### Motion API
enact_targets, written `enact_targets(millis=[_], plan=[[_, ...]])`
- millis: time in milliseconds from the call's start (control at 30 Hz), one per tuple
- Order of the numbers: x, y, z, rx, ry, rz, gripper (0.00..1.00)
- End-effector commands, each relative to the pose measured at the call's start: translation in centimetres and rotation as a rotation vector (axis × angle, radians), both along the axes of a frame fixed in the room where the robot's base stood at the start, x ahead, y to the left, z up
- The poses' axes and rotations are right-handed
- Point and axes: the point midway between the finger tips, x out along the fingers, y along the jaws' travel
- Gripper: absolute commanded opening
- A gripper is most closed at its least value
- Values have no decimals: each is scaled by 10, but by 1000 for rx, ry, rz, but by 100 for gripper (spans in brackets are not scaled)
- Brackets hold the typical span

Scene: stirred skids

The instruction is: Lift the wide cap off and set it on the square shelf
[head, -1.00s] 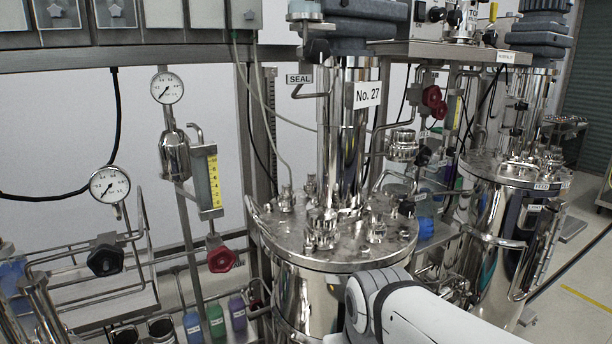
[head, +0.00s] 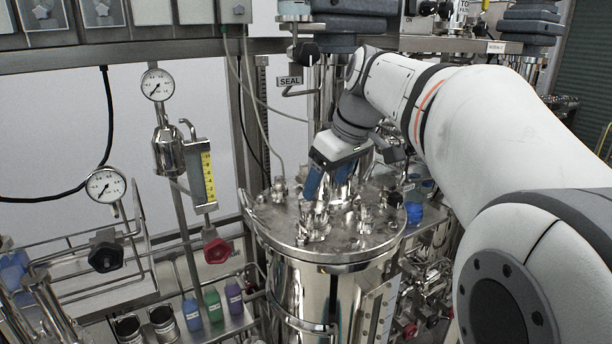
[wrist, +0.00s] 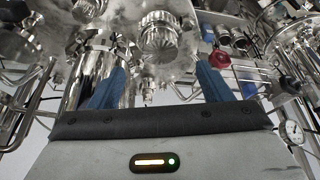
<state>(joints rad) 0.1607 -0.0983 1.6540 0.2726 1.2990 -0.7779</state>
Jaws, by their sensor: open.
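My gripper (head: 328,180) is open, its blue fingers pointing down over the steel vessel's lid (head: 350,243). Several steel fittings stand on the lid. One fitting (head: 314,230) shows just below the fingers in the head view. In the wrist view, a broad knurled steel cap (wrist: 160,35) lies beyond and between the open fingertips (wrist: 158,78); nothing is gripped. A second knurled fitting (wrist: 88,8) is at that view's top edge. I cannot tell surely which is the wide cap. I cannot pick out a square shelf for certain.
A steel column rises behind my gripper. Pressure gauges (head: 157,85) (head: 105,185), a yellow-scaled sight glass (head: 200,172) and a red knob (head: 217,251) stand left. Coloured bottles (head: 213,305) sit in a rack at lower left. A red knob (wrist: 221,60) shows in the wrist view.

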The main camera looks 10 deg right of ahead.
Motion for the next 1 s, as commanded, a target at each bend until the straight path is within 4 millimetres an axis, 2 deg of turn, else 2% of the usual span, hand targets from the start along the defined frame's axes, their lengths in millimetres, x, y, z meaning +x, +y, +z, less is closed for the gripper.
enact_targets(millis=[300, 433, 833, 1000], plan=[[14, 10, -45, 0, 5, -1, 72], [19, 13, -58, 0, 3, -1, 72], [22, 14, -64, -1, 0, -4, 71], [21, 14, -64, -1, 1, -4, 57]])
